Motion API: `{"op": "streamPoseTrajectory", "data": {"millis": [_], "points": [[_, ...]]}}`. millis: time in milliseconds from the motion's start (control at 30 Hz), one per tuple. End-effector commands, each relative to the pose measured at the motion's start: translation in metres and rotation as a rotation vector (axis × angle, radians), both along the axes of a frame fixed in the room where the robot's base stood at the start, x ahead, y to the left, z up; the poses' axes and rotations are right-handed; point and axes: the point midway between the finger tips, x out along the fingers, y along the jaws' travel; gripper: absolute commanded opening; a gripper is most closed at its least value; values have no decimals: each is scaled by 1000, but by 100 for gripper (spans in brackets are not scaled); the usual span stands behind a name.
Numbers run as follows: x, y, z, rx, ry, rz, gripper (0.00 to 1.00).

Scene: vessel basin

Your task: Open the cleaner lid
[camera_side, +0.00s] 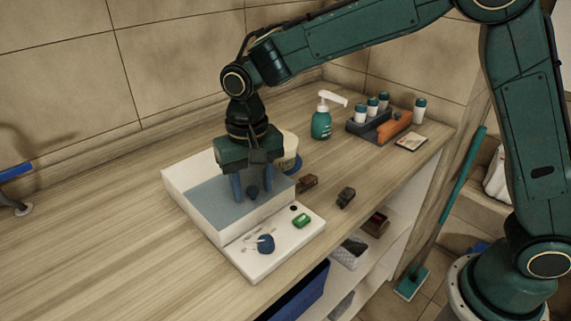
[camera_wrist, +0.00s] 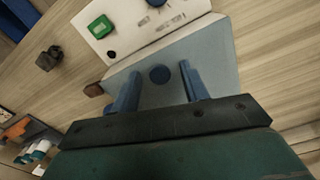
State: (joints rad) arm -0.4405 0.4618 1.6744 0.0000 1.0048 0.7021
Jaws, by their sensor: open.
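The cleaner is a white box (camera_side: 200,221) on the wooden counter, with a flat blue-grey lid (camera_side: 213,200) inside its rim. The lid also shows in the wrist view (camera_wrist: 213,62). A round dark blue knob (camera_side: 253,191) stands on the lid, and it shows in the wrist view (camera_wrist: 160,74). My gripper (camera_side: 253,188) points down over the lid. Its blue fingers are apart, one on each side of the knob, and hold nothing. I cannot tell whether the fingertips touch the lid.
A white front panel (camera_side: 249,267) carries a green button (camera_side: 302,220) and a blue dial (camera_side: 266,243). A tub (camera_side: 290,150) stands close behind my gripper. Small dark blocks (camera_side: 346,197), a green pump bottle (camera_side: 321,122) and a vial rack (camera_side: 366,131) stand right.

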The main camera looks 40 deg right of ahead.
Motion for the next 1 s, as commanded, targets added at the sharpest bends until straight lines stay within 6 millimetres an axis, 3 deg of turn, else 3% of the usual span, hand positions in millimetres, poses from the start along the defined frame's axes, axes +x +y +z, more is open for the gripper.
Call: {"op": "streamPoseTrajectory", "data": {"millis": [267,500,533,767,1000], "points": [[0,0,-2,0,0,0,45],[0,0,-1,0,0,0,2],[0,0,-1,0,0,0,0],[2,0,-1,0,0,0,0],[24,0,-1,1,0,0,0]]}}
